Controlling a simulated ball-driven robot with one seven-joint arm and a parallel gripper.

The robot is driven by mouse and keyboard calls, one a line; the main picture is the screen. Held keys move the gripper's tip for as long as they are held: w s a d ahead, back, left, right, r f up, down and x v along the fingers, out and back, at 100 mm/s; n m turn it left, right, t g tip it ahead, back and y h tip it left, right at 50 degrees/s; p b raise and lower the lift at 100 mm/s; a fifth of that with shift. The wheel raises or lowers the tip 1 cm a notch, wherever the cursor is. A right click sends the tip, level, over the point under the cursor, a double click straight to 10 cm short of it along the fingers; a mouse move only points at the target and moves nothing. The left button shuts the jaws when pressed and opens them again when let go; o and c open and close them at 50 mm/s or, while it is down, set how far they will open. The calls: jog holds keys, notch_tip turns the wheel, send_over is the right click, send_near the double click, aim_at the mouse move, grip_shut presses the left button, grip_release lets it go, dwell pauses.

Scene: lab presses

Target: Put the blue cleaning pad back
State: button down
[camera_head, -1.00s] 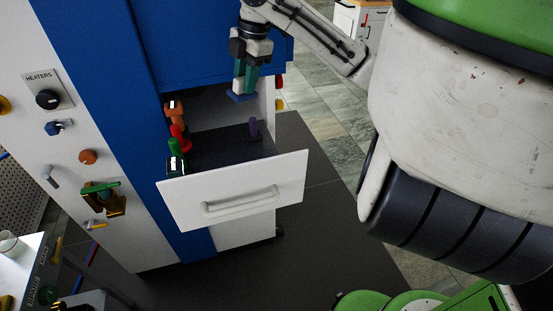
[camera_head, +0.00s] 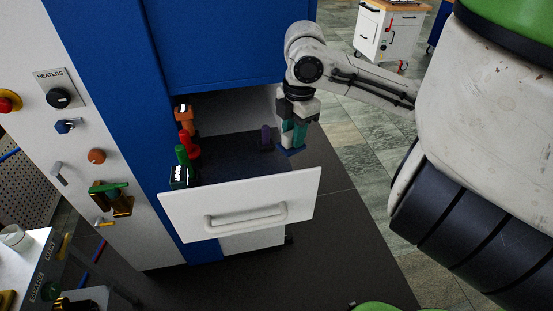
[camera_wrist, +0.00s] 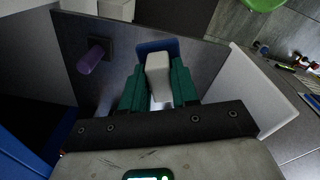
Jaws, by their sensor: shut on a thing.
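The blue cleaning pad (camera_head: 290,151) has a flat blue base and a pale grip block. My gripper (camera_head: 294,134) points down with its teal fingers shut on the block, at the right end of the open white drawer (camera_head: 240,212). In the wrist view the pad's blue base (camera_wrist: 158,46) shows past the fingers (camera_wrist: 158,85), over the dark drawer floor. I cannot tell whether the base touches the floor. Part of the base is hidden behind the drawer front and the fingers.
A purple-handled item (camera_head: 265,138) stands in the drawer just left of the pad. Orange (camera_head: 182,118), red (camera_head: 187,143) and green (camera_head: 183,158) items stand along the drawer's left side. The blue cabinet (camera_head: 225,45) rises behind. The middle of the drawer floor is clear.

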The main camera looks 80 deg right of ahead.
jog(key=w+f, duration=0.1)
jog(key=w+a+f, duration=0.1)
jog(key=f, duration=0.1)
jog(key=w+f, duration=0.1)
jog(key=shift+w+a+f, duration=0.2)
jog(key=shift+a+f, duration=0.2)
jog(key=shift+w+a+f, duration=0.1)
jog(key=shift+w+f, duration=0.05)
jog(key=shift+f, duration=0.8)
jog(key=shift+w+a+f, duration=0.1)
jog(key=shift+f, duration=0.85)
jog(key=c, duration=0.8)
grip_release()
jog(key=shift+c, duration=0.2)
jog(key=shift+r, duration=0.1)
notch_tip(320, 180, up, 12)
jog(key=shift+s+p, duration=0.35)
jog(key=shift+p, duration=0.05)
